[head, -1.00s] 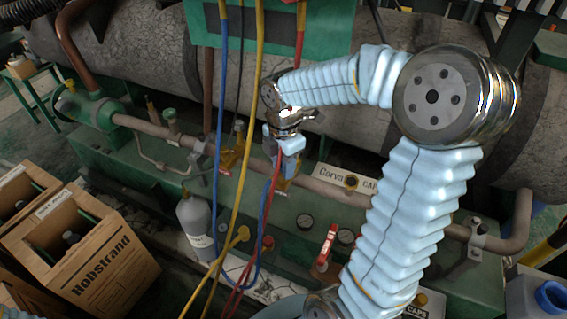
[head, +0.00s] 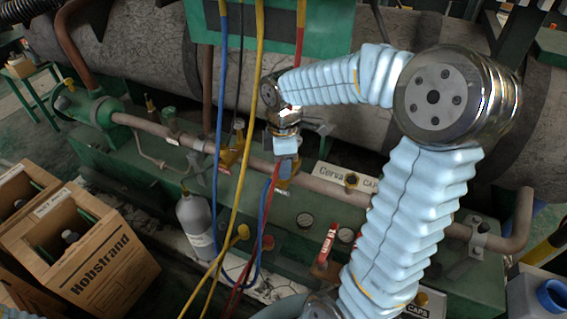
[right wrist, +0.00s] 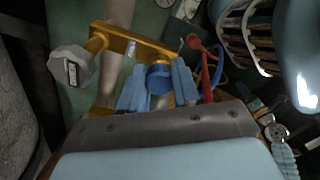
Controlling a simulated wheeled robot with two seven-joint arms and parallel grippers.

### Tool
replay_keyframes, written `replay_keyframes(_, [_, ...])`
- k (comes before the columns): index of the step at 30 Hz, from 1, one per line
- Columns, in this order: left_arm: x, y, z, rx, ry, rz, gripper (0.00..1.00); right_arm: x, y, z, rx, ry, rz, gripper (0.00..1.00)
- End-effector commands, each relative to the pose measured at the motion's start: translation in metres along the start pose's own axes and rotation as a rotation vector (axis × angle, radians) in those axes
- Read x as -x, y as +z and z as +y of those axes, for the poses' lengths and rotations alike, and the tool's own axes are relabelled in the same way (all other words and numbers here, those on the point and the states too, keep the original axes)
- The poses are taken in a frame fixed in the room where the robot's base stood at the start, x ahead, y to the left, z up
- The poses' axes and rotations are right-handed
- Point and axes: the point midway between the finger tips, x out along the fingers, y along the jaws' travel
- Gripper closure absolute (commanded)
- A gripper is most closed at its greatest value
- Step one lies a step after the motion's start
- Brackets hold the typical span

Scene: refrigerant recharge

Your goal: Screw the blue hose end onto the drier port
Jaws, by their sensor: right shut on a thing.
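My right gripper (head: 285,172) points down over the green skid. In the right wrist view, its two light-blue fingers (right wrist: 158,88) are shut on the blue hose end (right wrist: 159,77). The blue hose (head: 221,80) hangs from above, loops low and rises toward the gripper. A yellow brass fitting (right wrist: 140,44) with a grey hexagonal knob lies right beyond the hose end; I take it for the drier port's valve. Whether the hose end is seated on the port is hidden by the fingers. My left gripper is not in view.
A red hose (head: 272,190) and a yellow hose (head: 248,150) hang close beside the gripper. A grey cylinder (head: 196,222) stands at left, near a Hobstrand crate (head: 108,270). A Corva caps sign (head: 340,178) and gauges are to the right. A brown pipe (head: 320,186) runs behind.

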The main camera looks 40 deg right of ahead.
Motion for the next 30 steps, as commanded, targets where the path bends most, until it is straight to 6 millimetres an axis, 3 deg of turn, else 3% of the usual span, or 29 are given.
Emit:
replay_keyframes(3, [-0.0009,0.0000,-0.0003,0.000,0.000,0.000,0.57,-0.0009,0.0001,-0.0006,-0.081,-0.002,-0.001,0.98])
replay_keyframes(11, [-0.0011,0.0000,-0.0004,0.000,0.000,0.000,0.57,-0.0013,0.0002,-0.0008,-0.100,-0.003,-0.001,0.98])
replay_keyframes(18, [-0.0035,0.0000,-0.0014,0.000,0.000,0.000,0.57,-0.0022,0.0003,-0.0013,-0.372,-0.004,-0.002,0.98])
replay_keyframes(27, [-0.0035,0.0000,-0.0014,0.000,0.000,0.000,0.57,-0.0025,0.0005,-0.0016,-0.405,-0.005,-0.003,0.98])
replay_keyframes(30, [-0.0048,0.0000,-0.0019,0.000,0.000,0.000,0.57,-0.0033,0.0004,-0.0017,-0.497,-0.005,-0.003,0.98])
